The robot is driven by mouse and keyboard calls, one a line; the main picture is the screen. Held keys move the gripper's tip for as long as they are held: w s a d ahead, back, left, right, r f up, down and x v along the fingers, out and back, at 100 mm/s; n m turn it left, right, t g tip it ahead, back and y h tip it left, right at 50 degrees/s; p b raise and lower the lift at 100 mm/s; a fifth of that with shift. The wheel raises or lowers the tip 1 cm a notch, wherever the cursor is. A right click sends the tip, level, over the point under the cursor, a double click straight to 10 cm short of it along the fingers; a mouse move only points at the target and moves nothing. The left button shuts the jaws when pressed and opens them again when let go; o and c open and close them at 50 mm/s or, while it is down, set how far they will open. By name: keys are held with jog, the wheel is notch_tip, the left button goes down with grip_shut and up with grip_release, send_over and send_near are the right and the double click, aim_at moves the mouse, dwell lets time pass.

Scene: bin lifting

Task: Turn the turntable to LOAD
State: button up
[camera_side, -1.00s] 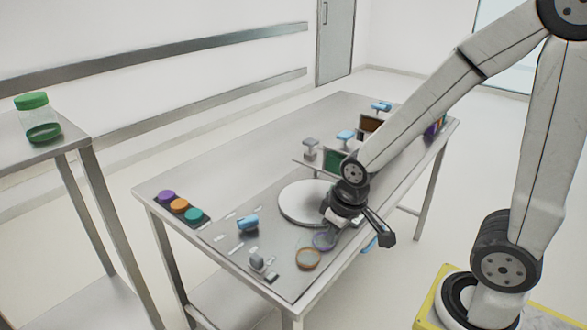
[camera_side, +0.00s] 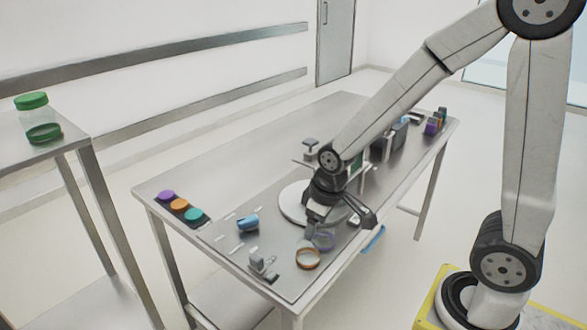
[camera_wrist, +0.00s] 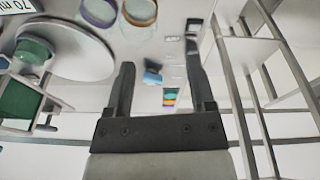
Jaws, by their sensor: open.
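The turntable (camera_side: 291,207) is a pale round disc on the steel table, partly hidden by my arm in the side view. It also shows in the wrist view (camera_wrist: 88,52) at upper left, with a dark green round thing (camera_wrist: 33,50) in front of it or on it; I cannot tell which. My gripper (camera_side: 310,232) hangs over the near part of the disc, close to the two rings. In the wrist view my gripper (camera_wrist: 160,55) has its fingers spread with nothing held between them. I cannot tell whether it touches the disc. No LOAD marking is readable.
Coloured buttons (camera_side: 180,205) sit at the left corner. A green-lidded jar (camera_side: 38,117) stands on a side table.

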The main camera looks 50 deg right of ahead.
jog(key=w+d+f+n+g, duration=0.1)
jog(key=w+n, duration=0.5)
jog(key=w, duration=0.8)
jog(key=n+g, duration=0.1)
jog(key=n, duration=0.4)
send_over(248, 218)
jog(key=shift+f, duration=2.2)
jog(key=shift+f, duration=3.9)
grip_shut()
